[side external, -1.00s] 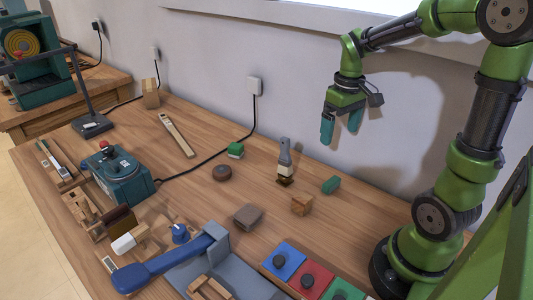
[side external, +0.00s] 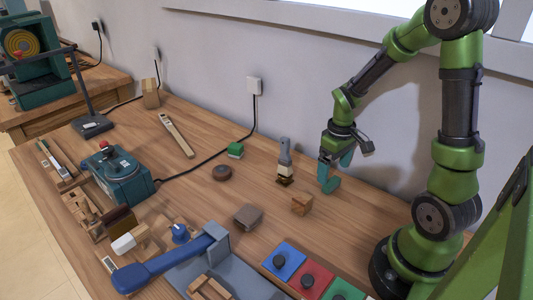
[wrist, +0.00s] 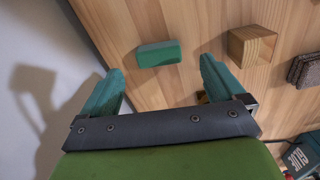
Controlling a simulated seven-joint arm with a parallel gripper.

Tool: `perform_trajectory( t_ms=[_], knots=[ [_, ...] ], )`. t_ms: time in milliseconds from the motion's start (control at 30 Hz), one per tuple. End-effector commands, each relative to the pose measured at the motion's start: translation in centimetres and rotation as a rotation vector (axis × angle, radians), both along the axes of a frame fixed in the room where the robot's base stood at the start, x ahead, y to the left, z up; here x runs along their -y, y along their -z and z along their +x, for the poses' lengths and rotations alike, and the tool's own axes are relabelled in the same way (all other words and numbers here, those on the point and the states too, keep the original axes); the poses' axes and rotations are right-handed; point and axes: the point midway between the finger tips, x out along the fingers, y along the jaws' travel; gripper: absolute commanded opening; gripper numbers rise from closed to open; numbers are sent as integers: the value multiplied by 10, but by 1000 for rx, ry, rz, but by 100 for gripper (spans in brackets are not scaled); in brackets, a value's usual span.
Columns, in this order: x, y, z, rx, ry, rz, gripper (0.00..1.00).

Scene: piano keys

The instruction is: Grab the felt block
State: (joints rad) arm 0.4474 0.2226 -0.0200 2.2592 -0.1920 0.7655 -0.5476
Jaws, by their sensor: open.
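A small green block, which looks like the felt block, lies on the wooden table; it shows in the side view (side external: 331,186) just under my gripper (side external: 334,168). In the wrist view the green block (wrist: 158,54) lies beyond the fingertips, centred between them and apart from both. My gripper (wrist: 160,70) is open and empty, pointing down, its two teal fingers spread wider than the block. In the side view the fingers partly overlap the block, and their exact height above it is hard to tell.
A brown-grey block (side external: 248,216) lies farther left. Coloured button panels (side external: 284,260) are at the front. The wall is close behind.

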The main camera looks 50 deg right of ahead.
Motion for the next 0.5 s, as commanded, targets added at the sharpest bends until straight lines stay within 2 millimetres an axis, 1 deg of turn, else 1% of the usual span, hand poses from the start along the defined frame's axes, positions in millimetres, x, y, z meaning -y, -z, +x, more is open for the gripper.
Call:
perform_trajectory(
  t_ms=[33, 100, 200, 333, 500],
  knots=[
    [0, 9, -1, -6, 0, 3, 96],
    [1, 20, -1, -7, 2, 4, 96],
    [1, 34, -1, -6, -1, 3, 96],
    [1, 42, 0, -3, 1, 2, 96],
    [2, 42, 0, -1, 1, 1, 96]
  ],
)
